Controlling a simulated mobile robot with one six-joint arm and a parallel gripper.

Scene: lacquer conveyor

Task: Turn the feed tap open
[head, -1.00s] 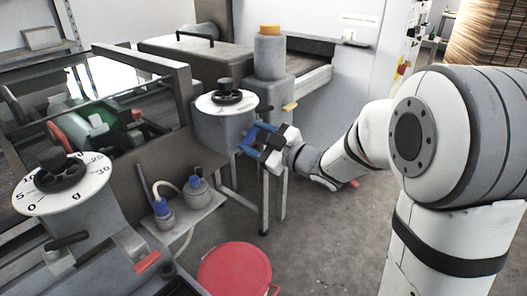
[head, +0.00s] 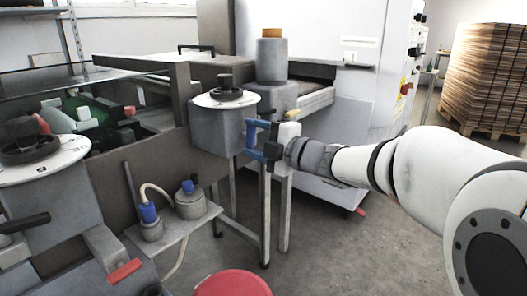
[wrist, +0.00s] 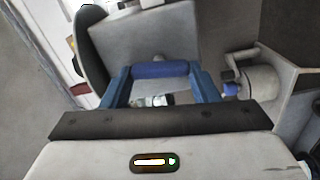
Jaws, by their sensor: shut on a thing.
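My gripper (head: 259,140) is at the right side of a grey dial-topped housing (head: 217,128). Its two blue fingers are shut on the ends of a dark blue bar (wrist: 160,70), which looks like the feed tap's handle. The bar also shows in the head view (head: 250,138), roughly upright between the fingers. In the wrist view the bar spans the gap between the fingertips, in front of the grey housing (wrist: 150,40). I cannot make out the tap's body or how far it is turned.
A grey column with an orange cap (head: 271,50) stands behind the housing. Blue-capped pots (head: 190,202) sit on a low shelf. A red lid (head: 232,285) is at the bottom. Another dial (head: 45,160) is at left. The floor to the right is clear.

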